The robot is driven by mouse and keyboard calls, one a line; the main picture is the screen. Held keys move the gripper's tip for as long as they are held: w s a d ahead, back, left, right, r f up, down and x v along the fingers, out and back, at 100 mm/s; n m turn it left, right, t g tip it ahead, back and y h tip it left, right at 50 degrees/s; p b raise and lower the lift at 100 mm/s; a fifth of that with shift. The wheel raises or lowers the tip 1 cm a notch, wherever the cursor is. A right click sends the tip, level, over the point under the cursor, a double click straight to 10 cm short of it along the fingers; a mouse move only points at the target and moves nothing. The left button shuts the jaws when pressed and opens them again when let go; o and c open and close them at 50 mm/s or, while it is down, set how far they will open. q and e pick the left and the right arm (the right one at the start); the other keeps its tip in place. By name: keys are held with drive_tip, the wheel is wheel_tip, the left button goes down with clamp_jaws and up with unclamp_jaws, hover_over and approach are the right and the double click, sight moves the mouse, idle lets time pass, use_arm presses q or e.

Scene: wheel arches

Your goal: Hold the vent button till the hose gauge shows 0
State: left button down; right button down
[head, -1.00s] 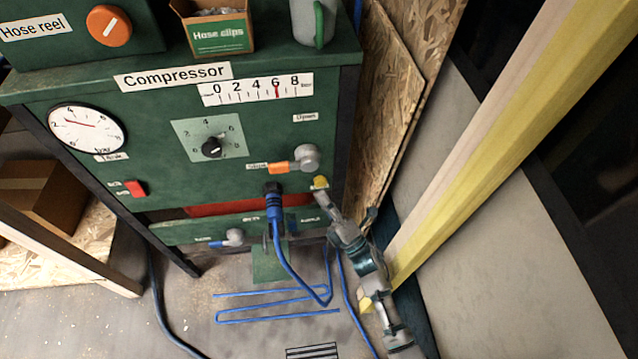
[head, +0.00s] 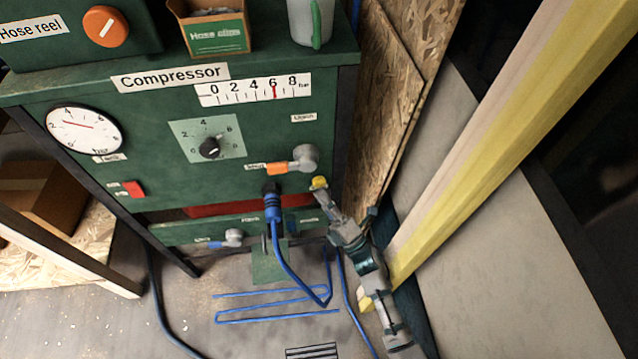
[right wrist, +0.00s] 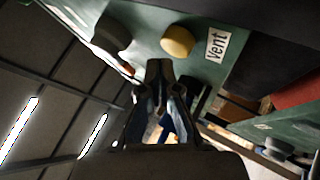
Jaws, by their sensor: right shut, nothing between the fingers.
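The yellow vent button (head: 319,182) is at the lower right of the green compressor's front. It also shows in the right wrist view (right wrist: 177,41), beside a "Vent" label. My right gripper (head: 322,194) is shut and empty, its tips close to the button. In the right wrist view the shut fingertips (right wrist: 160,68) lie just below and left of the button; contact does not show clearly. The strip gauge (head: 255,89) has its red pointer at about 6 bar; its small left label is unreadable. My left gripper is not in view.
An orange-handled valve (head: 292,162) sits just above the button. A blue hose coupling (head: 272,205) hangs left of my right gripper. A round gauge (head: 85,130) and a pressure dial (head: 208,148) are further left. A yellow post (head: 480,165) stands at the right.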

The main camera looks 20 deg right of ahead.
drive_tip(key=shift+w+d, duration=0.15)
drive_tip(key=shift+w, duration=0.1)
drive_tip(key=shift+w+d+b, duration=0.15)
drive_tip(key=shift+w+b, duration=0.15)
drive_tip(key=shift+w, duration=0.25)
idle(0.7)
idle(1.8)
drive_tip(key=shift+s+a+r+p, duration=0.1)
drive_tip(key=shift+s+a+p, duration=0.1)
drive_tip(key=shift+s, duration=0.3)
drive_tip(key=shift+s+a+p, duration=0.15)
drive_tip(key=shift+s+p, duration=0.05)
drive_tip(key=shift+s, duration=0.25)
